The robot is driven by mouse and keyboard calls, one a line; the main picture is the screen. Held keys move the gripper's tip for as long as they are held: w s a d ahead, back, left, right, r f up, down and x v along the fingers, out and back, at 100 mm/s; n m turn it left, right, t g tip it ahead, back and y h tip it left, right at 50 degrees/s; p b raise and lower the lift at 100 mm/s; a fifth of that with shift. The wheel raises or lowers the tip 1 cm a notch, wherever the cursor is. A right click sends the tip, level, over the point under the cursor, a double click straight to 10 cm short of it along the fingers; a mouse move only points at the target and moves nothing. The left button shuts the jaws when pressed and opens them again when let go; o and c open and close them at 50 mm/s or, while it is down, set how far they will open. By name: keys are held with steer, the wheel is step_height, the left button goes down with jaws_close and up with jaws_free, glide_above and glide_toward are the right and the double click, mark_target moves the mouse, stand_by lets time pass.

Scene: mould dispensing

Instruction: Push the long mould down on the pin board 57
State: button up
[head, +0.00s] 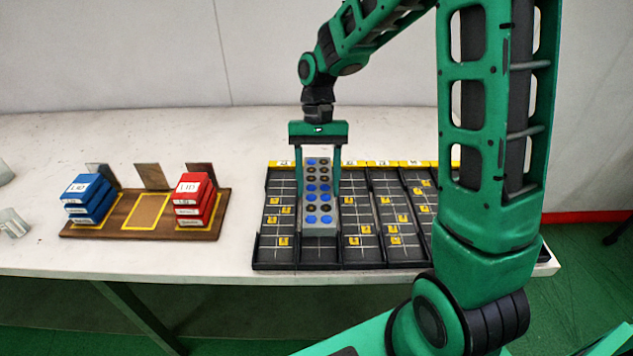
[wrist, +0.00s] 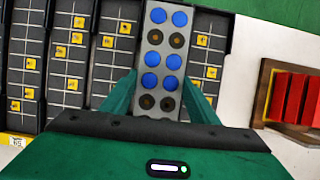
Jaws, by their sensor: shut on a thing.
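The long mould (head: 319,228) is a grey block with two rows of blue and dark round spots on top. In the head view it lies lengthwise over the second lane from the left of the black pin boards. My gripper (head: 319,190) is shut on its long sides, one green finger on each side. In the wrist view the mould (wrist: 165,60) runs up from between my gripper's fingers (wrist: 160,95). The pin board (head: 285,266) under it is largely covered, and I cannot read number 57. I cannot tell whether the mould is fully seated.
More black lanes with yellow numbered tags (head: 395,250) lie beside it. A wooden tray (head: 145,213) at left holds stacked blue boxes (head: 88,198) and red boxes (head: 194,199). White table is clear between tray and boards.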

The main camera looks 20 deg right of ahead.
mark_target(319, 192)
steer(key=shift+s+f, duration=0.1)
steer(key=shift+f, duration=2)
stand_by(2.1)
steer(key=shift+r, duration=0.15)
steer(key=shift+r, duration=3.65)
steer(key=shift+s, duration=0.1)
